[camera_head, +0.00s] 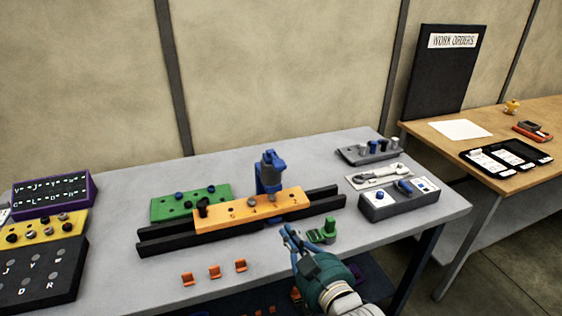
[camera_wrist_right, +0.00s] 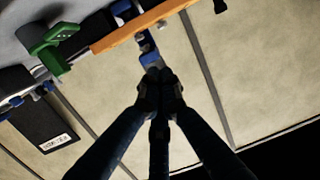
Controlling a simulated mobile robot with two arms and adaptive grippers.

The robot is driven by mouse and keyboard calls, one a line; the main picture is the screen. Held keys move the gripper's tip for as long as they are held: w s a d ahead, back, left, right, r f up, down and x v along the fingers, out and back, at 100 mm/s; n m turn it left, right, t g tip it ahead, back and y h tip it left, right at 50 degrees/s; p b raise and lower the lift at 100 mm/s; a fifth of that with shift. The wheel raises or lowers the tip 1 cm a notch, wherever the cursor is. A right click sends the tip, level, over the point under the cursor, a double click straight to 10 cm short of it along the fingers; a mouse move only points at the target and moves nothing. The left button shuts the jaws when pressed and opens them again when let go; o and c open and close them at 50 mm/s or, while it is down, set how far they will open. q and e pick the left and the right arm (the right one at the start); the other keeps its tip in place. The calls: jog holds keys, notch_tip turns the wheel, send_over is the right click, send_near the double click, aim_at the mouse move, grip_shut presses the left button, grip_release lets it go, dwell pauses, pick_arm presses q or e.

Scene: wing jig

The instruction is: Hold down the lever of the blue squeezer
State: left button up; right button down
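The blue squeezer (camera_head: 269,170) stands upright behind the orange bar (camera_head: 252,208) near the middle of the grey table. Its dark blue upper part is tilted; I cannot clearly tell the lever from the body. My right gripper (camera_head: 291,233) is in front of the bar, to the right of and nearer than the squeezer, apart from it in the head view. In the right wrist view its fingers (camera_wrist_right: 158,82) come together at the tips with nothing visible between them. The blue squeezer (camera_wrist_right: 150,52) shows just beyond those fingertips. My left gripper is not in view.
Black rails (camera_head: 162,242) carry the orange bar. A green clamp-like part (camera_head: 322,232) stands close right of my right gripper. A green block (camera_head: 190,202) lies behind the bar. Small orange clips (camera_head: 214,271) lie in front. A grey box (camera_head: 398,200) stands to the right.

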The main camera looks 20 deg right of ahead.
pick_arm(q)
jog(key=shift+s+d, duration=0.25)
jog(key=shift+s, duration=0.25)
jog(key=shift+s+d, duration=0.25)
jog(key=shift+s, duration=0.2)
pick_arm(e)
notch_tip(320, 180, up, 13)
jog(key=w+d+m+t, duration=0.1)
jog(key=w+d+t, duration=0.1)
jog(key=t, duration=0.3)
jog(key=shift+w+t+h, duration=0.25)
jog(key=shift+t+h, duration=0.05)
jog(key=shift+h, duration=0.1)
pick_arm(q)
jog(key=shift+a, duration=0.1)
pick_arm(e)
notch_tip(320, 180, up, 3)
jog(key=p, duration=0.4)
send_over(276, 160)
jog(key=s, duration=0.5)
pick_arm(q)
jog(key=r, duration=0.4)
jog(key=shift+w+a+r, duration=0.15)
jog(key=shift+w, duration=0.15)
pick_arm(e)
jog(key=f, duration=0.2)
jog(key=w+f, duration=0.1)
jog(key=f, duration=0.1)
